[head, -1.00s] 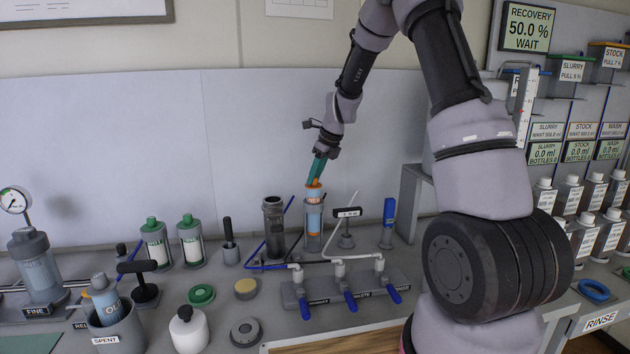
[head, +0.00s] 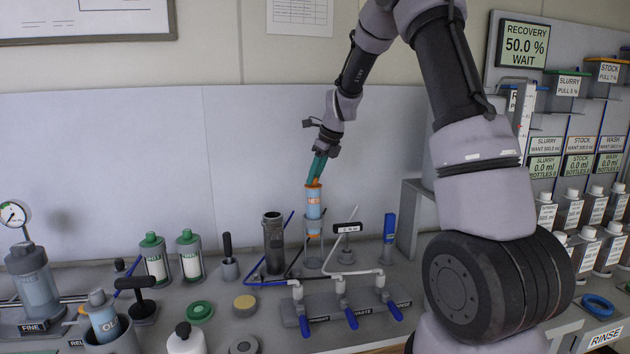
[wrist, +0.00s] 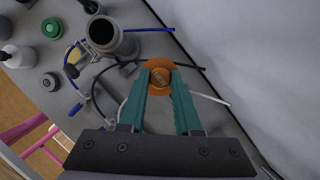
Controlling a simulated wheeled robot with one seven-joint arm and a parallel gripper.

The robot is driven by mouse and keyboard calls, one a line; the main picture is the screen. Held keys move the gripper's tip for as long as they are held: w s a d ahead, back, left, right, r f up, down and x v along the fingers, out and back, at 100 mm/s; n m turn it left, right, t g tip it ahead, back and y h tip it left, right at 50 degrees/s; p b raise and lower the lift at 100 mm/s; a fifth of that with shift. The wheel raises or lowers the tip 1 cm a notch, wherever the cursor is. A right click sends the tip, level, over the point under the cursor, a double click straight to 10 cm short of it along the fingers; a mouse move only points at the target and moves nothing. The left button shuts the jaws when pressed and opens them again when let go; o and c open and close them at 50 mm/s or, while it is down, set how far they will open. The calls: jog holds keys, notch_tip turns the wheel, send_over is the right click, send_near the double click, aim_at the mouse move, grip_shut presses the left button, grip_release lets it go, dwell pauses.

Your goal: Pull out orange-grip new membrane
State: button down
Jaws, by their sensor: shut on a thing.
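The new membrane (head: 313,204) is a light blue cylinder with an orange grip at its top and a label that seems to read NEW. My gripper (head: 317,172) has teal fingers shut on the orange grip from above. In the wrist view my gripper (wrist: 160,84) holds the orange grip (wrist: 159,66) between its fingertips. The membrane hangs upright, with most of its body above the clear holder (head: 313,248). Its lower end is at or just above the holder's rim; I cannot tell exactly.
A dark open cylinder (head: 273,243) stands just left of the holder, and a valve manifold (head: 340,307) with blue handles lies in front. The spent bin (head: 112,338) holds an old membrane (head: 102,318). Thin tubes run around the holder.

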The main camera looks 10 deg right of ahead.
notch_tip(320, 180, up, 11)
dwell(1.8)
jog(key=shift+r, duration=0.1)
